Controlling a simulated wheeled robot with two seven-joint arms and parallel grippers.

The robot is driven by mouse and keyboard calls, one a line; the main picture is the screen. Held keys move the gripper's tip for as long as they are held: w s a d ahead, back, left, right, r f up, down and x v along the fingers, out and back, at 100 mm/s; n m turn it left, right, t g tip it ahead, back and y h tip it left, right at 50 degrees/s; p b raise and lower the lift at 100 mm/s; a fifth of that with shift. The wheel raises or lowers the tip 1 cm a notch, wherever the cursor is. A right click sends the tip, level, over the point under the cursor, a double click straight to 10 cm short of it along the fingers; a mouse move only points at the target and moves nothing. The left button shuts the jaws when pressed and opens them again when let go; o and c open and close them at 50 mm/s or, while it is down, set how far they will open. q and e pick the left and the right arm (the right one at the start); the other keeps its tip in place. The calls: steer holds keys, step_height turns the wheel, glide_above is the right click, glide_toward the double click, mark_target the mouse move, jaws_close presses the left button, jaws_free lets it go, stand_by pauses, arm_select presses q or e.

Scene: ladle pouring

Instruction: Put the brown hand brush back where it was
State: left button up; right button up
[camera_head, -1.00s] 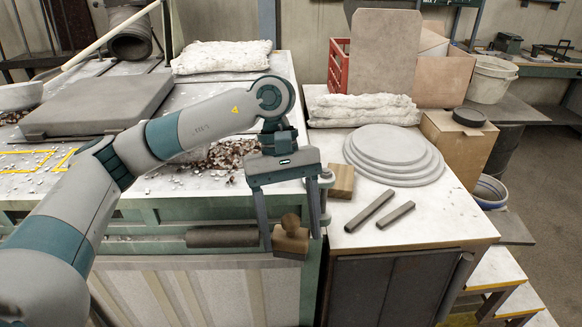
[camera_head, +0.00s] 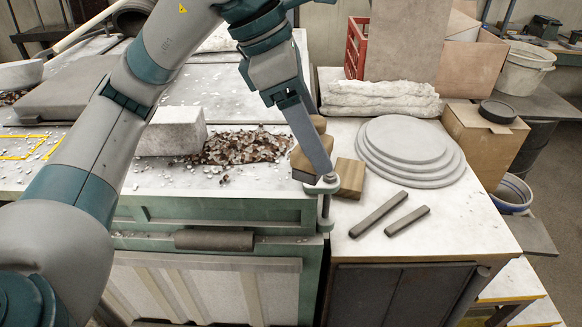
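The brown hand brush (camera_head: 302,163) is at the front right corner of the chip-strewn table. It is a small brown block with a rounded knob (camera_head: 319,123). My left gripper (camera_head: 325,177) reaches down over it from the upper left, seen side-on. One finger crosses in front of the brush, hiding its middle; the other finger is hidden. The brush appears gripped between the fingers. I cannot tell whether its underside touches the table. My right gripper is not in view.
A wooden block (camera_head: 350,178) stands just right of the brush. Brown and white chips (camera_head: 240,148) lie to the left, beside a pale block (camera_head: 172,132). Two dark bars (camera_head: 378,213) and stacked round discs (camera_head: 410,145) lie on the right table.

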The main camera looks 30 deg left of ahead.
arm_select(q)
steer(key=shift+r+n, duration=0.3)
steer(key=shift+w+a+f, duration=0.15)
steer(key=shift+w+a, duration=0.1)
steer(key=w+a+f+p, duration=0.4)
steer(key=w+a+f, duration=0.2)
steer(key=w+a, duration=0.1)
steer(key=shift+w+a+f, duration=0.15)
steer(key=shift+a+f, duration=0.2)
steer(key=shift+a, duration=0.3)
steer(key=shift+p, duration=0.3)
